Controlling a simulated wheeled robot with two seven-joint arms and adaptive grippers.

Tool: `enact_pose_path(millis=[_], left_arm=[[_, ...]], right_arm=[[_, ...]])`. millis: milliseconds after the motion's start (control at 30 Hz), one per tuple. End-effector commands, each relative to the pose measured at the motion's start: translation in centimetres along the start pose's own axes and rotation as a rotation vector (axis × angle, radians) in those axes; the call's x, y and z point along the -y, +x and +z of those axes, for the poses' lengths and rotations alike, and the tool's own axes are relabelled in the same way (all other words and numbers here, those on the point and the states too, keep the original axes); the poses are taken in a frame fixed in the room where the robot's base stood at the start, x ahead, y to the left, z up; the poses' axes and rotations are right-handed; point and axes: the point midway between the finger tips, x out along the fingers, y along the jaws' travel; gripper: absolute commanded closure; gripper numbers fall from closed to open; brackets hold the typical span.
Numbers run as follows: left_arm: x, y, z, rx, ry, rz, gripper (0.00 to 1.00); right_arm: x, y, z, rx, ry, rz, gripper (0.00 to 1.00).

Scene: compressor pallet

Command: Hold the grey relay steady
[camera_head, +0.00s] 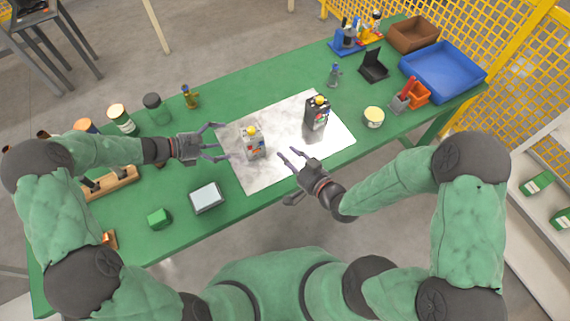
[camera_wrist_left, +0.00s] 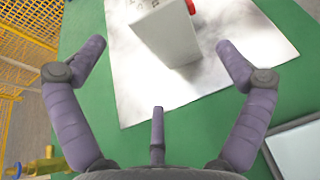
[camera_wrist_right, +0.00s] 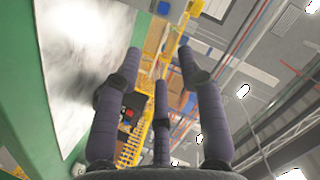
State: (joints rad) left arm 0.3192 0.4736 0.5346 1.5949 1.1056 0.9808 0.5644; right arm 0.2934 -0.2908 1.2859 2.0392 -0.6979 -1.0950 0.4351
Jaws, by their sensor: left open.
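The grey relay (camera_head: 253,144), a small upright box with a yellow top, stands on the pale mat (camera_head: 240,174). In the left wrist view it appears as a pale box (camera_wrist_left: 168,35) with a red part at its upper edge. My left gripper (camera_head: 222,143) is open just left of the grey relay, its fingers pointing at it without visible contact. My right gripper (camera_head: 289,153) is open and empty over the mat's front edge, right of the grey relay. A similar black relay (camera_head: 317,114) stands farther back right on the mat.
A grey-topped box (camera_head: 207,197) and a green block (camera_head: 158,218) lie at the front left. Several jars stand at the back left. A yellow tin (camera_head: 373,117), a blue tray (camera_head: 443,75) and a brown bin (camera_head: 413,35) are at the right. The mat's front is clear.

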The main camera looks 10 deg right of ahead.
Motion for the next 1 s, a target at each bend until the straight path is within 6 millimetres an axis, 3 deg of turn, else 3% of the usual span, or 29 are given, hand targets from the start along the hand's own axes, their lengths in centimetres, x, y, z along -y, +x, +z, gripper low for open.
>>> enact_pose_path(millis=[200, 433, 1000], left_arm=[[0.0, 0.0, 0.0, 0.000, 0.000, 0.000, 0.00], [0.0, 1.1, 0.1, 0.001, 0.001, -0.001, 0.00], [0.0, 9.5, 0.0, 0.000, 0.000, -0.002, 0.00]], right_arm=[[1.0, -0.3, 2.0, -0.016, 0.034, -0.048, 0.61], [1.2, -0.4, 2.4, -0.020, 0.042, -0.060, 0.61], [1.2, -0.4, 2.3, -0.019, 0.042, -0.059, 0.61]])
